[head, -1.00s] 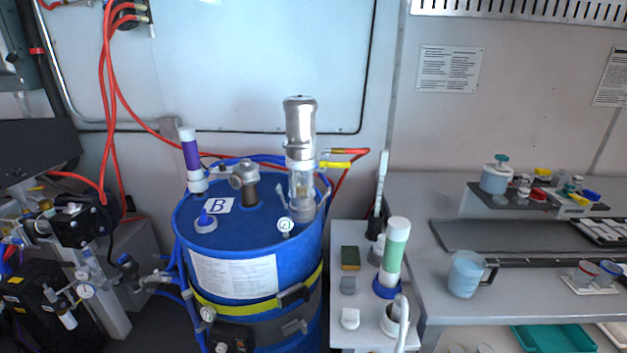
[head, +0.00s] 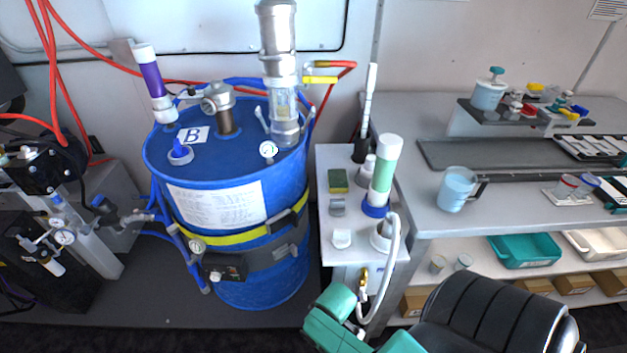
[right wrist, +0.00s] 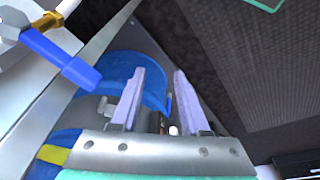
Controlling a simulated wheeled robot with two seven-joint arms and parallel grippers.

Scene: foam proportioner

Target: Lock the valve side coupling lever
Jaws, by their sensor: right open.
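The blue drum (head: 235,283) marked B stands left of centre. A silver pump (head: 279,60) rises from its lid, with grey lever-like ears (head: 261,122) at its base. To the drum's left, a metal valve and coupling assembly (head: 130,216) joins blue hoses. I cannot tell which small part is the valve side coupling lever, or its position. My right gripper shows its teal body at the bottom of the head view, below the small white stand; its fingertips are not clear there. In the right wrist view the gripper (right wrist: 163,92) is open and empty, its fingers pointing toward blue drum surfaces. My left gripper is not in view.
A white stand (head: 340,262) with bottles, a sponge and a white hose (head: 393,255) is right of the drum. A blue-handled brass valve (right wrist: 60,60) is close in the right wrist view. A grey bench (head: 420,215) lies right. Dark floor is clear before the drum.

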